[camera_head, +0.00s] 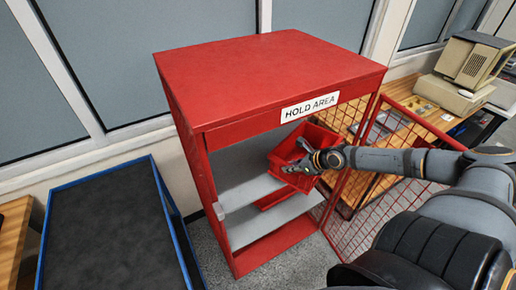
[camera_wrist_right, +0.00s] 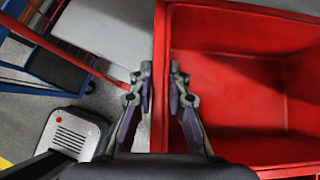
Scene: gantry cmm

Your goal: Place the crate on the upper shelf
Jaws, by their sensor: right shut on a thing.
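The red crate (camera_head: 318,136) is an open bin at the front of the red cabinet (camera_head: 265,75), at the level of the upper shelf. My right gripper (camera_head: 297,166) is shut on the crate's near-left wall. In the right wrist view the wall of the crate (camera_wrist_right: 240,95) passes between the fingertips (camera_wrist_right: 160,82), and its inside looks empty. The grey upper shelf (camera_head: 245,191) shows left of the crate; I cannot tell whether the crate touches it. My left gripper is out of view.
A grey lower shelf (camera_head: 270,222) lies below, with a red object (camera_head: 274,198) above it, partly hidden. The mesh door (camera_head: 375,185) stands open at right. A blue-framed dark cart (camera_head: 110,225) stands left. A bench with an old computer (camera_head: 470,70) is at right.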

